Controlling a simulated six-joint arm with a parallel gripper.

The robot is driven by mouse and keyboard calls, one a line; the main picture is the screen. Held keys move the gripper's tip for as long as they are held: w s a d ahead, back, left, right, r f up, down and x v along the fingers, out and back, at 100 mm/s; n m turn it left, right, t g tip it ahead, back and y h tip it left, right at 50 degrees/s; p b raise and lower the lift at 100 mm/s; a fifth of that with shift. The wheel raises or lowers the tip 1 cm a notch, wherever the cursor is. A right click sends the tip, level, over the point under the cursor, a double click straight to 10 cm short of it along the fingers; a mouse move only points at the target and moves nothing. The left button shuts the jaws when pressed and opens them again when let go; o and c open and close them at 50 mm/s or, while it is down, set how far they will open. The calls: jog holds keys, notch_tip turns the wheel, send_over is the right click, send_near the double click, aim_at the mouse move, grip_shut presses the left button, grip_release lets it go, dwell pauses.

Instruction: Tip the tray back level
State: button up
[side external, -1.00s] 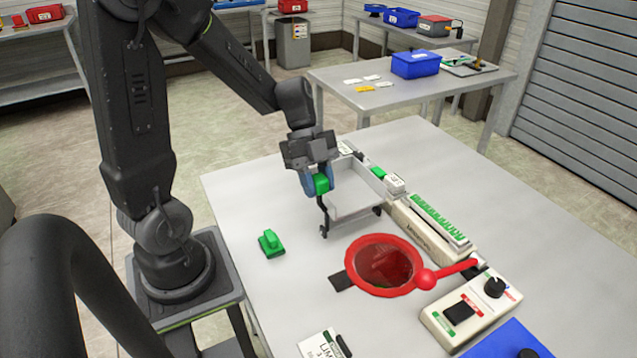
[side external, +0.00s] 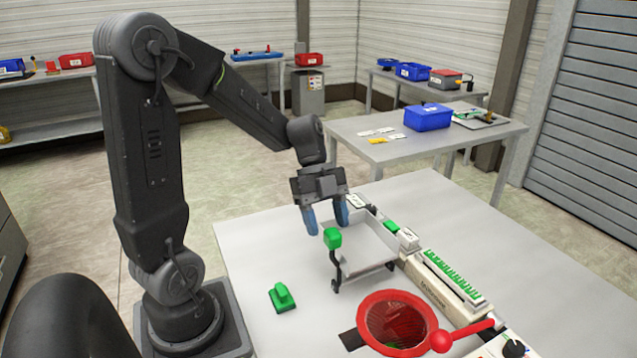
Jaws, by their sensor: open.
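The tray (side external: 372,243) is a shallow light grey pan near the middle of the table. It looks about level, though its exact tilt is hard to judge. A green knob (side external: 332,238) tops a dark upright handle at the tray's near left corner. My gripper (side external: 327,222) is open, its two blue fingers pointing down, just above and behind the knob. The fingers hold nothing and appear apart from the knob. The gripper hides part of the tray's far left edge.
A red-rimmed net hoop (side external: 392,324) with a red handle lies in front of the tray. A green block (side external: 283,297) sits to the left. A beige strip with green pieces (side external: 452,278) runs along the right. The table's left part is mostly clear.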

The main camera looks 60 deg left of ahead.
jog(key=v, duration=1)
jog(key=shift+a+r, duration=0.15)
jog(key=shift+r, duration=0.05)
jog(key=s+d+n+t+y, duration=0.5)
jog(key=s+d+n, duration=0.3)
jog(key=n, duration=1)
jog(key=d+y, duration=0.1)
jog(key=d, duration=0.3)
jog(key=shift+s+d+f+t, duration=0.2)
jog(key=shift+d+f+t, duration=0.1)
jog(key=shift+d, duration=0.1)
